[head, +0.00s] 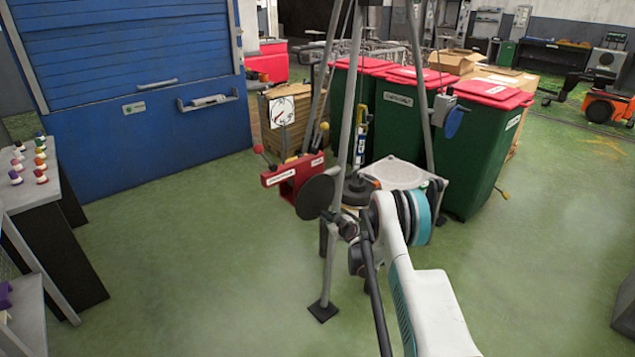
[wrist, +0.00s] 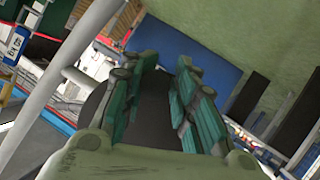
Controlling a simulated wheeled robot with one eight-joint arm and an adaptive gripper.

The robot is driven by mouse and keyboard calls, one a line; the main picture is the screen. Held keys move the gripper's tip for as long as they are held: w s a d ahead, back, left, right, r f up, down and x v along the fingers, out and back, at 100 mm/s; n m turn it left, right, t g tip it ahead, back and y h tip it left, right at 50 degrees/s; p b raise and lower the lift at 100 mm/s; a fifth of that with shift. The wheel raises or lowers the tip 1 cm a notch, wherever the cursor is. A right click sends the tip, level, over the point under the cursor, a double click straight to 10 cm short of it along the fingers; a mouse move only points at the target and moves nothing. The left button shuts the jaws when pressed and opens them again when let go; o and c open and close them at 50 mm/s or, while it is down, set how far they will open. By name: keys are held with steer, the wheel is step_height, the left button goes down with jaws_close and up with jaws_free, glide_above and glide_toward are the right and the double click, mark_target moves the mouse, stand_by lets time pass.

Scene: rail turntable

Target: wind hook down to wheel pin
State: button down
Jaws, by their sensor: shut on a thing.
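A red winch (head: 293,178) with a white label is fixed to a grey tripod leg. A dark round disc (head: 314,197) stands in front of it, and a dark surface also shows between my fingers in the wrist view (wrist: 148,112). My gripper (head: 345,226) is at the disc's right edge. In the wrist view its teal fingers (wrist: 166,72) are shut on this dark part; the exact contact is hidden. A blue and yellow hook block (head: 362,140) hangs inside the tripod. A dark wheel (head: 357,190) lies below it; its pin and the gap are too small to tell.
The pale turntable plate (head: 402,174) is behind my arm. A tripod foot (head: 322,311) stands on the floor. Green bins (head: 393,118) with red lids are close behind. A shelf (head: 30,185) with small coloured items is at left. Floor at left centre is clear.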

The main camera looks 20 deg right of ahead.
steer(key=shift+w+d+r+n+t+h, duration=0.2)
steer(key=shift+d+n, duration=0.1)
steer(key=shift+d, duration=0.1)
steer(key=shift+w+d+r+n+t+h, duration=0.1)
steer(key=shift+d+r+n+h, duration=0.1)
steer(key=shift+d+n, duration=0.15)
steer(key=shift+d, duration=0.15)
steer(key=shift+w+d+r+n+t+h, duration=0.3)
steer(key=shift+d+r+n+t+h, duration=0.25)
steer(key=shift+n, duration=0.2)
steer(key=shift+f, duration=0.1)
steer(key=shift+d, duration=0.1)
steer(key=shift+w+d+r, duration=0.2)
steer(key=shift+d+r, duration=0.3)
steer(key=shift+r, duration=0.1)
steer(key=shift+w+d+r, duration=0.1)
steer(key=shift+d+r, duration=0.05)
steer(key=shift+r, duration=0.05)
stand_by(0.4)
steer(key=shift+w+d+r, duration=0.1)
steer(key=shift+d+r, duration=0.25)
steer(key=shift+r, duration=0.3)
